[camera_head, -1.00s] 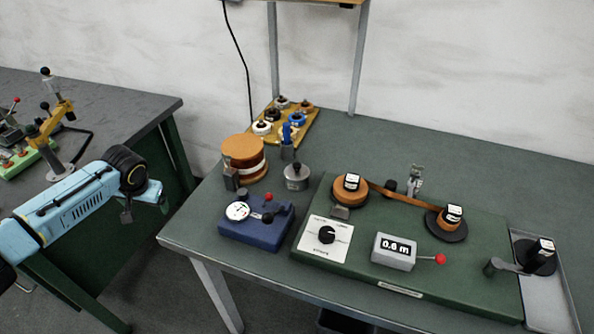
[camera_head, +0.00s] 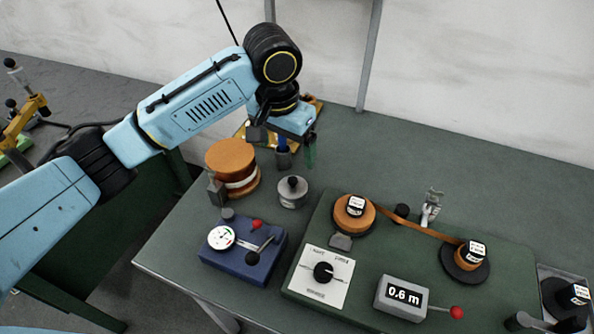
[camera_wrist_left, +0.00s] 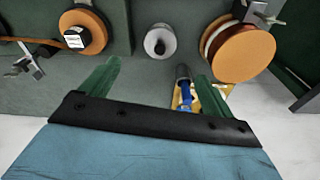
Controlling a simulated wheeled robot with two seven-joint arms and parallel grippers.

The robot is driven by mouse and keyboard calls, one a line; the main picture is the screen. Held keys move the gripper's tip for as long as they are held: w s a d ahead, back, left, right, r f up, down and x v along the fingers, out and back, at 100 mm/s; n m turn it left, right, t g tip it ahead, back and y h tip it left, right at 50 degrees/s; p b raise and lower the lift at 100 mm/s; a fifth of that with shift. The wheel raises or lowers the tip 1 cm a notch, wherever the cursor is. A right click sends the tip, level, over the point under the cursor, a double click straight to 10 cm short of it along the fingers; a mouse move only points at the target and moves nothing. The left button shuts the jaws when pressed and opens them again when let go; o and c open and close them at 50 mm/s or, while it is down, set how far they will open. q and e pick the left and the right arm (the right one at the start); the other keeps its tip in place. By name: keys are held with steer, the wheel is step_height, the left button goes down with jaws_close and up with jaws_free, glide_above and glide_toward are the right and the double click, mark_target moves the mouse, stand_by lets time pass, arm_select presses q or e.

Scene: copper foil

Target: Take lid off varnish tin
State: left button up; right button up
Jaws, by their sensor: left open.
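The varnish tin appears to be the small grey metal tin (camera_head: 292,201) with a lid and black knob (camera_head: 292,181), upright on the green bench, left of the large green board. In the left wrist view the tin (camera_wrist_left: 160,41) is seen from above, beyond and between the fingertips, its lid on. My left gripper (camera_head: 284,148) is open and empty, above and behind the tin in the head view and apart from it. Its green fingers also show in the left wrist view (camera_wrist_left: 158,72). My right gripper is not in view.
A copper-coloured foil roll (camera_head: 231,156) stands left of the tin, and a blue gauge box (camera_head: 243,262) in front. The green board (camera_head: 420,325) with spools and dials is to the right.

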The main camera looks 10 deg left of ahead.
arm_select(q)
glide_above(292, 180)
steer(key=s, duration=0.2)
step_height(292, 180, down, 7)
steer(key=shift+a+b, duration=0.15)
steer(key=shift+b, duration=0.3)
steer(key=shift+w+f, duration=0.1)
steer(key=shift+f, duration=0.35)
steer(key=f, duration=0.1)
steer(key=w+f, duration=0.1)
steer(key=f, duration=0.2)
steer(key=shift+w+f+b, duration=0.1)
steer(key=shift+w+b, duration=0.3)
steer(key=shift+f, duration=0.25)
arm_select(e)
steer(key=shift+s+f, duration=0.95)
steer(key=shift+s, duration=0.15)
arm_select(q)
steer(key=shift+c, duration=0.3)
steer(key=c, duration=1)
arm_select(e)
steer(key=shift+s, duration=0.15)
